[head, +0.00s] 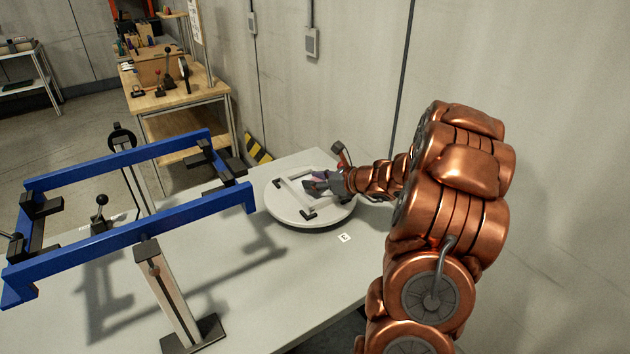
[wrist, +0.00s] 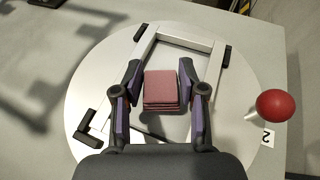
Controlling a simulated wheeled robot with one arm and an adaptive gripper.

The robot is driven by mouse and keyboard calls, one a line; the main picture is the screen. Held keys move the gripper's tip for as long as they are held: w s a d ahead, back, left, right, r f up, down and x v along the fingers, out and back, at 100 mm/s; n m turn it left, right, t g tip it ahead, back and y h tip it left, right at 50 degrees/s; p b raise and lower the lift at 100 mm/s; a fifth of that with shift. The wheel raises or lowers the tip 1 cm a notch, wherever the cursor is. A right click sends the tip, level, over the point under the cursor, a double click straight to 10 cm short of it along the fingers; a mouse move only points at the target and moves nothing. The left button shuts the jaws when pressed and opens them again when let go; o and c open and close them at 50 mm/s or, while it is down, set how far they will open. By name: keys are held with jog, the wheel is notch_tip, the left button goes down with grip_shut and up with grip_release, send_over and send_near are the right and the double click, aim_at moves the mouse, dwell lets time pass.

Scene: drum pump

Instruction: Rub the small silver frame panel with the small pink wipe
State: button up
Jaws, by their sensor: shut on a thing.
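The small silver frame panel (wrist: 183,38) lies flat on a round white turntable (wrist: 84,88), with black corner pieces on it. It also shows in the head view (head: 293,197), partly covered by my gripper. The small pink wipe (wrist: 161,90) is a folded square pad between my gripper's two fingers. My gripper (wrist: 160,72) is shut on the wipe, holding it by its sides over the panel's inner area. In the head view my gripper (head: 318,184) is above the turntable, reaching in from the right. Whether the wipe touches the panel cannot be told.
A large blue frame (head: 150,219) on posts stands on the grey table (head: 255,290), left of the turntable. A red ball knob (wrist: 275,104) stands close to the turntable's edge. A small numbered card (head: 345,237) lies in front. A wooden bench (head: 180,95) stands behind.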

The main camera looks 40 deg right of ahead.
jog(key=shift+c, duration=0.6)
jog(key=shift+f, duration=0.1)
jog(key=shift+f+b, duration=0.6)
jog(key=shift+f, duration=0.25)
jog(key=shift+w+r+p, duration=0.15)
jog(key=shift+w+p, duration=0.3)
jog(key=shift+w, duration=0.45)
jog(key=shift+w+r+p, duration=0.1)
jog(key=shift+w+p, duration=0.3)
jog(key=shift+w, duration=0.45)
jog(key=shift+r, duration=0.2)
